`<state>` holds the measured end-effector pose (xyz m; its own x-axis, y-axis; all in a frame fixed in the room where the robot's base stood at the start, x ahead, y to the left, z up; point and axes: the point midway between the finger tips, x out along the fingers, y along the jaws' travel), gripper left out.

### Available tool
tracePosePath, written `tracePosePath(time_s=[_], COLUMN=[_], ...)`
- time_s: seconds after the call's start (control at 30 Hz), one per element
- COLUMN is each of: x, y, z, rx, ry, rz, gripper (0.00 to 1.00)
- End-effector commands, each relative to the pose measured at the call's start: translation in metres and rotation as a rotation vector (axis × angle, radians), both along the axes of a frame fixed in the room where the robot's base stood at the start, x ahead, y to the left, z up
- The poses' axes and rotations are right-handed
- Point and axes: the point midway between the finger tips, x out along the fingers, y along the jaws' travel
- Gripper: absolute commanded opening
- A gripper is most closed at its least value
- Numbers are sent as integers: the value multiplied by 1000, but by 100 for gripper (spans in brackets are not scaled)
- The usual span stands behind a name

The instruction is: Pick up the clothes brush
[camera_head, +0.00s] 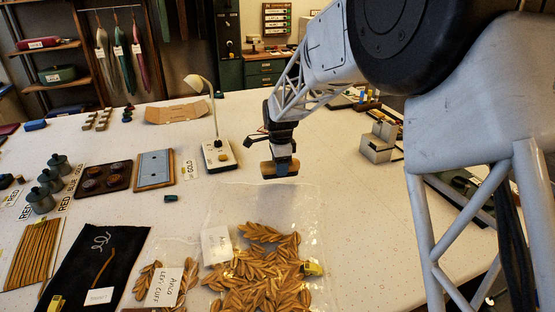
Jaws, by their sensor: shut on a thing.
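My gripper (283,158) hangs from the arm near the middle of the table. It is shut on the clothes brush (280,169), which shows as a small block with a brown wooden side and a darker part. The brush appears to be just above the white speckled table (330,195), though I cannot tell the exact gap. The gripper's fingers hide part of the brush.
A desk lamp (213,150) stands left of my gripper. Clear bags with golden leaves (265,275) lie in front. A tray of dark round things (103,177) and grey pots (48,181) stand at left. Grey metal blocks (378,146) stand at right.

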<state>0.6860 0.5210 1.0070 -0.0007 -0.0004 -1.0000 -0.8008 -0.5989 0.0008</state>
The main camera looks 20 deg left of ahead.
Motion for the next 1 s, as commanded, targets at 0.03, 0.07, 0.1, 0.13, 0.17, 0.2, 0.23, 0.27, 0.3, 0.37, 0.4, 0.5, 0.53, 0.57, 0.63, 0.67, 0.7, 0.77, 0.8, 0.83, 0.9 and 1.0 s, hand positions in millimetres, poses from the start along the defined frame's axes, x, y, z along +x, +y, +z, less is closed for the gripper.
tracePosePath(time_s=[0.03,0.07,0.1,0.13,0.17,0.2,0.23,0.27,0.3,0.37,0.4,0.5,0.53,0.57,0.63,0.67,0.7,0.77,0.8,0.83,0.9,1.0], x=[-5,-7,-11,-13,-14,-17,-18,-19,-21,-23,-24,-25,-25,-26,-26,-26,-26,-26,-26,-26,-25,-25], y=[-4,-6,-8,-9,-11,-12,-14,-15,-16,-17,-18,-19,-19,-19,-19,-19,-19,-19,-19,-19,-19,-19], z=[2,2,2,2,2,3,3,4,4,3,3,3,3,3,3,3,3,3,3,3,3,3], rx=[1,1,1,1,1,1,1,1,1,1,1,1,1,1,1,1,1,1,1,1,1,1], ry=[-1,-1,-1,-1,-1,-2,-2,-2,-2,-1,-1,-1,-1,-1,-1,-1,-1,-1,-1,-1,-1,-1], rz=[0,0,0,0,0,0,0,0,0,0,0,0,0,0,0,0,0,0,0,0,0,0], gripper=[25,25,25,25,25,25,25,25,25,25,25,25,25,25,25,25,25,25,25,25,25,25])
